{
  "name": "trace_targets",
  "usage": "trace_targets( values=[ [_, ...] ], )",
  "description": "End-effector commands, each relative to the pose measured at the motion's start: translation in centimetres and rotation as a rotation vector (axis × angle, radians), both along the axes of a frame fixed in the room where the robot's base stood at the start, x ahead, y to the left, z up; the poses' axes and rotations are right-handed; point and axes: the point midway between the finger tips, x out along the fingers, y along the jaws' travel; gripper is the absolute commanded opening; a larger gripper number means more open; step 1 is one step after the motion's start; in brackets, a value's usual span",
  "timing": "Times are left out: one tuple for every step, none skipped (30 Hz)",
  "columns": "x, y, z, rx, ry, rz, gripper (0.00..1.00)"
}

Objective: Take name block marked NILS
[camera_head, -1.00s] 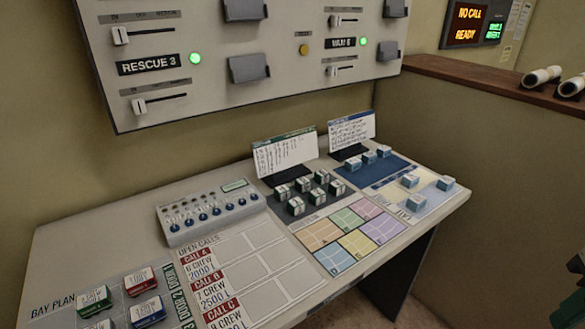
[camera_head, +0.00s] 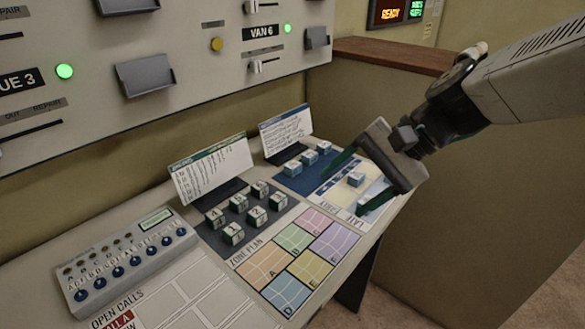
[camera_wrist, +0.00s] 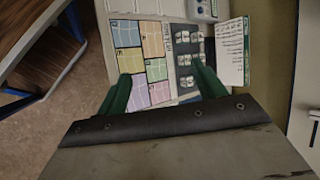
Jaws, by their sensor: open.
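Three small white-topped blue blocks (camera_head: 308,157) stand on the dark blue mat at the back right of the console. Several white-topped dark green blocks (camera_head: 255,216) stand on a dark mat to the left and also show in the wrist view (camera_wrist: 184,60). The lettering is too small to read, so I cannot tell which is NILS. My gripper (camera_head: 362,180) is open and empty, over the pale section, its green fingers apart in the wrist view (camera_wrist: 162,88). It hides part of that section.
Two card stands (camera_head: 212,168) rise behind the blocks. The coloured zone plan (camera_head: 285,255) lies flat and clear in front. A grey switch box (camera_head: 125,260) sits at the left. The upright panel (camera_head: 150,75) and a brown-topped partition (camera_head: 390,54) bound the console.

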Motion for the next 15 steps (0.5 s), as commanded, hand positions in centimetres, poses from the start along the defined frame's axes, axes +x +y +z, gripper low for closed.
trace_targets(
  values=[
    [2.3, 1.3, -0.6, 0.080, 0.058, -0.079, 0.69],
    [3.8, 2.0, -0.8, 0.131, 0.090, -0.134, 0.69],
    [5.8, 2.8, -1.1, 0.196, 0.133, -0.210, 0.69],
    [7.3, 3.3, -1.4, 0.244, 0.168, -0.268, 0.69],
    [8.9, 3.8, -1.9, 0.289, 0.201, -0.328, 0.69],
    [11.0, 4.3, -2.6, 0.348, 0.248, -0.408, 0.69],
    [12.6, 4.6, -3.2, 0.390, 0.283, -0.470, 0.69],
    [14.1, 4.7, -3.9, 0.430, 0.317, -0.533, 0.69],
    [16.2, 4.9, -5.0, 0.482, 0.366, -0.620, 0.69],
    [17.6, 4.8, -5.9, 0.517, 0.398, -0.683, 0.69],
    [19.0, 4.8, -6.8, 0.551, 0.432, -0.747, 0.69],
    [20.7, 4.5, -8.1, 0.593, 0.473, -0.829, 0.69],
    [21.9, 4.3, -9.2, 0.620, 0.502, -0.887, 0.69],
    [23.0, 4.1, -10.2, 0.645, 0.530, -0.943, 0.69],
    [24.2, 3.7, -11.5, 0.676, 0.562, -1.011, 0.69]
  ],
)
